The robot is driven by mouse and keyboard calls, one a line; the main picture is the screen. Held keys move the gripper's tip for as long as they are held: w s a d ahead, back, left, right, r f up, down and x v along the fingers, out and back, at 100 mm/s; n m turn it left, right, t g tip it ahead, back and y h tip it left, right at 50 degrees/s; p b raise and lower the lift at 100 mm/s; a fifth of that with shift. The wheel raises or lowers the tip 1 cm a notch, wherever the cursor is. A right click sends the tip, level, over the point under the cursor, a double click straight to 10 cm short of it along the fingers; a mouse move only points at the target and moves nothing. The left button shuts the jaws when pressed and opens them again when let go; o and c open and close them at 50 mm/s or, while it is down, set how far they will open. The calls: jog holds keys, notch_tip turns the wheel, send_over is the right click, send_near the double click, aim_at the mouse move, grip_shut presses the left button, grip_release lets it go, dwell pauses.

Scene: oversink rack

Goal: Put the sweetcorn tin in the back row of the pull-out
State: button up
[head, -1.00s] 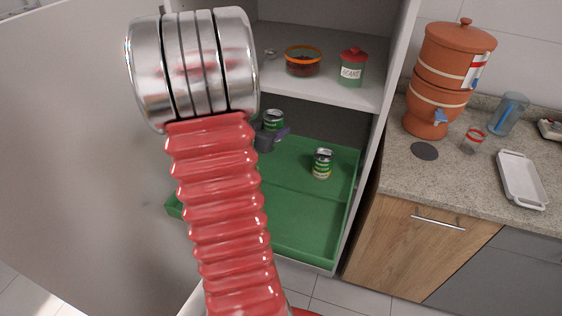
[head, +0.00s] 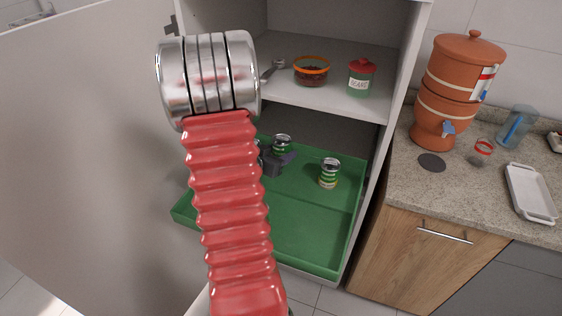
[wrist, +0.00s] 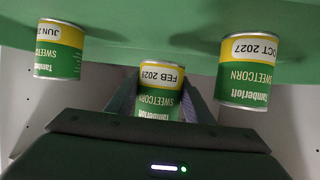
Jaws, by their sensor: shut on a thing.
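The green pull-out tray (head: 315,225) extends from the cabinet, with a faint line across its middle. My gripper (head: 284,158) is at the tray's back left, partly hidden by my red arm. It is shut on a sweetcorn tin (head: 282,143), dated FEB 2029 in the wrist view (wrist: 160,85), where it appears upside down. I cannot tell whether this tin touches the tray floor. Another green tin (head: 329,173) stands to its right in the back half. The wrist view shows two other sweetcorn tins, dated JUN (wrist: 58,52) and OCT 2027 (wrist: 248,70), one on each side.
The shelf (head: 330,98) above the tray holds an orange-rimmed bowl (head: 312,72) and a red-lidded green jar (head: 361,80). The cabinet door (head: 90,150) stands open at left. The tray's front half is clear where visible. A counter (head: 465,185) is at right.

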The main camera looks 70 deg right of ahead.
jog(key=shift+f, duration=1.95)
jog(key=shift+f, duration=0.15)
jog(key=o, duration=1.2)
jog(key=shift+w+a+r, duration=0.15)
jog(key=shift+a+r, duration=0.2)
jog(key=shift+a, duration=0.05)
jog(key=v, duration=1.1)
jog(key=shift+a+f, duration=0.1)
jog(key=shift+f, duration=0.05)
jog(key=shift+w, duration=0.15)
